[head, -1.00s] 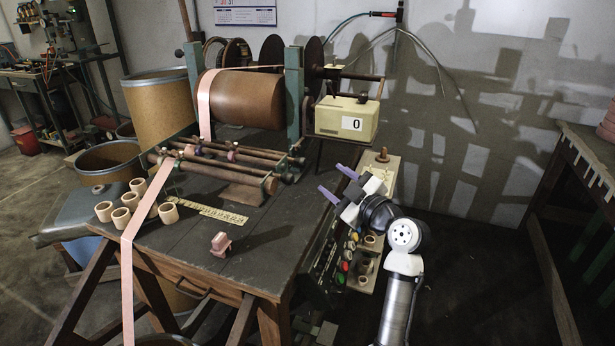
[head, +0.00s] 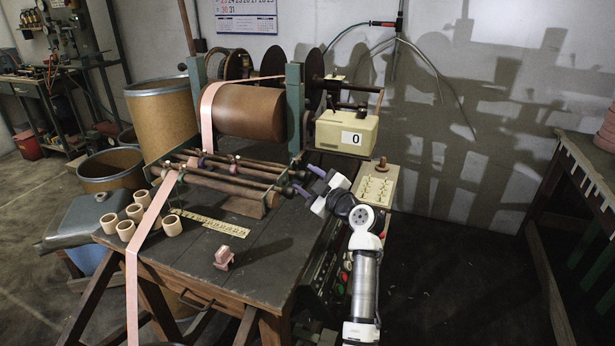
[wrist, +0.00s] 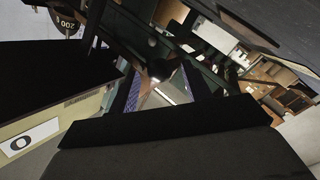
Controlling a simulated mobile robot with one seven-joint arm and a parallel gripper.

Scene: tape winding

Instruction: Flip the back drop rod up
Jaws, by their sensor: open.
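Several brown rods (head: 232,172) lie in a low rack across the table, in front of the big brown drum (head: 250,112). I cannot tell for sure which is the back drop rod; the rearmost rods (head: 238,158) lie low and roughly level. My gripper (head: 304,180), with purple fingers, is open and empty just right of the rods' right ends. In the head view it appears close to the rod ends, but contact cannot be told. In the wrist view, the purple fingers (wrist: 158,92) are spread, with dark green and brown parts showing around them.
A cream counter box (head: 346,133) reading 0 stands behind my gripper. A pink tape (head: 152,212) runs from the drum over the table's front edge.

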